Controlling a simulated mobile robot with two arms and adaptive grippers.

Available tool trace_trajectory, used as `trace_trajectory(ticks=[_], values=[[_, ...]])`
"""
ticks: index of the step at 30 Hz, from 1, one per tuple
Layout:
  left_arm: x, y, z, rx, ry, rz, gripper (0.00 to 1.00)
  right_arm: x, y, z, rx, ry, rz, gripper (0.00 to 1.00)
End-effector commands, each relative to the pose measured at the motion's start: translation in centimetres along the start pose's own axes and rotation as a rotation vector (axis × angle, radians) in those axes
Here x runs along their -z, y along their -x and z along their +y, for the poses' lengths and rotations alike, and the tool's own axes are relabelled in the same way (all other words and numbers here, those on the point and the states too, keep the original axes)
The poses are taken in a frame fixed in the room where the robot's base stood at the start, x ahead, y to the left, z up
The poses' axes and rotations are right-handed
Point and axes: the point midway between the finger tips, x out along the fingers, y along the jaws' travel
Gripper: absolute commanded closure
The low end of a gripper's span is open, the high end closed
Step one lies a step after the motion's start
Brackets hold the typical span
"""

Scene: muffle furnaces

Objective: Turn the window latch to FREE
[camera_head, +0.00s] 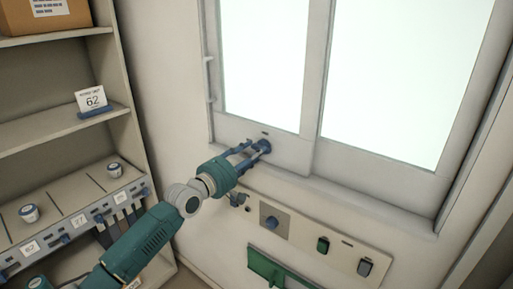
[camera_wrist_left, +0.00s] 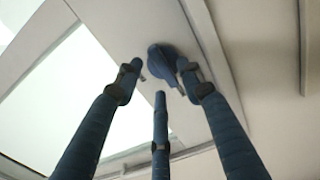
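The window latch (camera_head: 263,146) is a small dark blue knob on the lower rail of the left window sash (camera_head: 265,50). In the left wrist view the latch (camera_wrist_left: 161,62) has a rounded body with a narrower end pointing to the lower right. My left gripper (camera_head: 248,152) reaches it from the lower left. Its three dark blue fingers (camera_wrist_left: 158,80) are spread around the latch, with a visible gap on the left finger's side. The right fingertip is very close to the latch, and I cannot tell whether it touches. The latch's markings are too small to read. My right gripper is out of view.
A shelf unit (camera_head: 60,140) with labelled items stands at the left.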

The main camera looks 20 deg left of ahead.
Motion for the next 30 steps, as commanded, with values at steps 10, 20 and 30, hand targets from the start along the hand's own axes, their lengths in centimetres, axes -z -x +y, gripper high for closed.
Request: trace_trajectory(ticks=[10, 20, 30], values=[[0.1, -2.4, 0.0, 0.000, 0.000, 0.001, 0.61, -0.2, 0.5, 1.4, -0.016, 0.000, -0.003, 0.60], [0.1, -2.4, -0.1, 0.001, -0.001, 0.001, 0.89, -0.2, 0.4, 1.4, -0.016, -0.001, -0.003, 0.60], [0.1, -2.3, -0.1, 0.001, -0.016, 0.001, 1.00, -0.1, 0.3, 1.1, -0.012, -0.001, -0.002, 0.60]])
